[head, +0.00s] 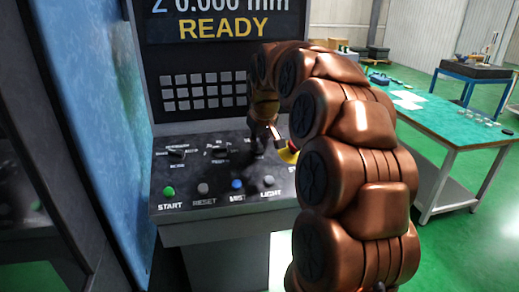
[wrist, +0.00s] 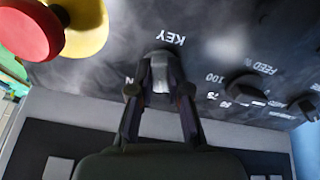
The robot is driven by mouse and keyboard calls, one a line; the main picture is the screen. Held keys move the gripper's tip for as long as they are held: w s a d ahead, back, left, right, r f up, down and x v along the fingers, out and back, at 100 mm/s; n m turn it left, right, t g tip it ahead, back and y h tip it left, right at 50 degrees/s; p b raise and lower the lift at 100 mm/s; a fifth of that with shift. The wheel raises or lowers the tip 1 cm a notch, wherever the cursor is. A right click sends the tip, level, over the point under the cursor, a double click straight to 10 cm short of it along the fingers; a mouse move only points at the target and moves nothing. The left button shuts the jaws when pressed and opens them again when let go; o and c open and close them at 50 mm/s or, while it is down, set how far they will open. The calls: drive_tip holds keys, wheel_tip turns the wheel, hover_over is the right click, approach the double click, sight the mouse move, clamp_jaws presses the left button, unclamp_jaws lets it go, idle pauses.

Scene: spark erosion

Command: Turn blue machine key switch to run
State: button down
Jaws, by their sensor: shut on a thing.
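The key switch (wrist: 160,72) sits on the dark control panel (wrist: 215,50) under an upside-down KEY label in the wrist view. My gripper (wrist: 160,88) is shut on the key switch, with one dark finger on each side of its pale grey key. Part of another label, ending in N, shows left of the fingers; the rest is hidden. In the head view my gripper (head: 264,146) points down at the panel, and the switch is mostly hidden behind it. The blue machine (head: 128,90) stands at the left, its screen reading READY.
A red and yellow stop button (wrist: 78,25) stands close to my gripper. A feed knob (wrist: 245,88) is on the other side. START, RESET, MIST and LIGHT buttons (head: 203,189) line the panel front. A green-topped table (head: 440,115) stands at the right.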

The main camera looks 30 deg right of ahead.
drive_tip(key=m+b, duration=0.5)
drive_tip(key=shift+f+m+b, duration=0.3)
drive_tip(key=shift+f, duration=0.05)
drive_tip(key=shift+r+m+b, duration=0.15)
drive_tip(key=shift+m+b, duration=0.45)
drive_tip(key=shift+m, duration=0.45)
drive_tip(key=shift+r+m+b, duration=0.1)
drive_tip(key=shift+m+b, duration=0.5)
drive_tip(key=shift+m, duration=0.45)
drive_tip(key=c, duration=1.1)
unclamp_jaws()
drive_tip(key=shift+r, duration=0.1)
drive_tip(key=shift+v, duration=6)
drive_tip(key=shift+a, duration=0.15)
